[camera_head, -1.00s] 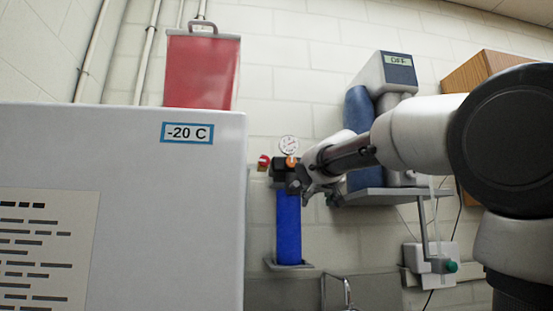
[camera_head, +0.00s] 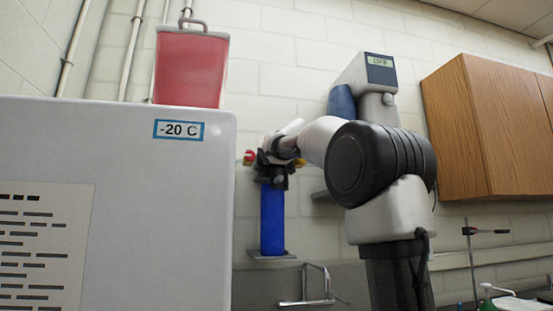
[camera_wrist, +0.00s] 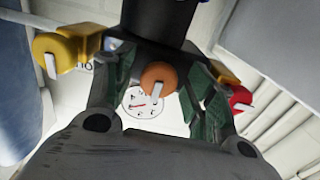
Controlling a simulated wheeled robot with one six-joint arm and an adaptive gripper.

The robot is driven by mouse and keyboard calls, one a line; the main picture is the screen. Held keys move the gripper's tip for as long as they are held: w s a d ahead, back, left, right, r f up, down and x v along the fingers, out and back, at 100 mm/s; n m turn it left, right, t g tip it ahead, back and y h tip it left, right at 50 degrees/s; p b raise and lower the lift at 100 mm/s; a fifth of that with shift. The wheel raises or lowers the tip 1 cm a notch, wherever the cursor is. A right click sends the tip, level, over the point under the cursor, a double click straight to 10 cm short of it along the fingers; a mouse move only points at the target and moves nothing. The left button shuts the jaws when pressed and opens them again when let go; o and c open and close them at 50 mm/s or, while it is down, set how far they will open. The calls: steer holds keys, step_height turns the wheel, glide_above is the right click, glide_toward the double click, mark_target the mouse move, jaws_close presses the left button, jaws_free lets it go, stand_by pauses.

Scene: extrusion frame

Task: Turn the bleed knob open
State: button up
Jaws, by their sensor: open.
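A blue cylinder (camera_head: 272,220) stands upright on a small wall shelf, with a dark valve head on top. My gripper (camera_head: 277,165) is at that valve head and hides most of it. In the wrist view, an orange knob (camera_wrist: 158,76) with a pale pointer mark sits between the open fingers of my gripper (camera_wrist: 158,90). I cannot tell whether the fingers touch it. A yellow knob (camera_wrist: 52,56) is at the left and a red knob (camera_wrist: 240,97) at the right, just outside the fingers. The red knob also shows in the head view (camera_head: 249,157). No knob label is readable.
A round gauge (camera_wrist: 143,103) lies behind the orange knob. A large white cabinet marked -20 C (camera_head: 180,129) fills the left, with a red container (camera_head: 190,68) on top. A grey device (camera_head: 368,75) and a wooden cupboard (camera_head: 480,125) are at the right.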

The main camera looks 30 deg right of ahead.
steer(key=c, duration=1)
steer(key=shift+n, duration=0.3)
steer(key=n, duration=0.8)
steer(key=shift+d+n, duration=0.1)
steer(key=shift+n, duration=0.3)
steer(key=n, duration=0.4)
steer(key=shift+n, duration=2.2)
